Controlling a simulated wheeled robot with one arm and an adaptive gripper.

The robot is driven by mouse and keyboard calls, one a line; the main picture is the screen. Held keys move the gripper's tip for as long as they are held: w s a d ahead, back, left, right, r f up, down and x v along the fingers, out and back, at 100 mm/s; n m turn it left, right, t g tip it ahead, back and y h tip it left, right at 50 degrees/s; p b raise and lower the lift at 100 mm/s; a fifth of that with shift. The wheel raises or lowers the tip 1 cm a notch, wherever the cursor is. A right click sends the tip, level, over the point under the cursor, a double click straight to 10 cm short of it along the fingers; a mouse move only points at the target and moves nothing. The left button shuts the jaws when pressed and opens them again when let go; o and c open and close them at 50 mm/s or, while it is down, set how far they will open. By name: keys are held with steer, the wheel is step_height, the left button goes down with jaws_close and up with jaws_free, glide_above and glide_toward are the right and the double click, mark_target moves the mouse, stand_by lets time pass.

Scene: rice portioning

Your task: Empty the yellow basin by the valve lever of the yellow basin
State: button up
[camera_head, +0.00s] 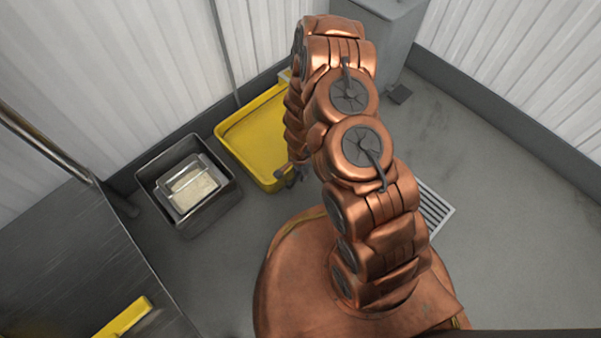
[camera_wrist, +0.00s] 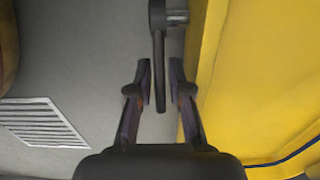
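The yellow basin (camera_head: 254,142) stands on the floor against the back wall, partly hidden behind my arm in the head view. Its yellow side (camera_wrist: 262,75) fills the right of the wrist view. The dark valve lever (camera_wrist: 160,60) hangs beside that side, its narrow end pointing down the picture. My gripper (camera_wrist: 160,82) is open, with one finger on each side of the lever's end. Narrow gaps show between the lever and both fingers. In the head view my gripper (camera_head: 290,174) is small, near the basin's front corner, and the lever cannot be made out there.
A grey bin (camera_head: 165,205) holding a metal container (camera_head: 203,165) with pale contents stands left of the basin. A steel table (camera_head: 85,260) with a yellow item (camera_head: 122,318) is at lower left. A floor grate (camera_wrist: 42,122) lies left of my gripper. The floor at right is clear.

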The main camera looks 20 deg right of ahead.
jaws_close()
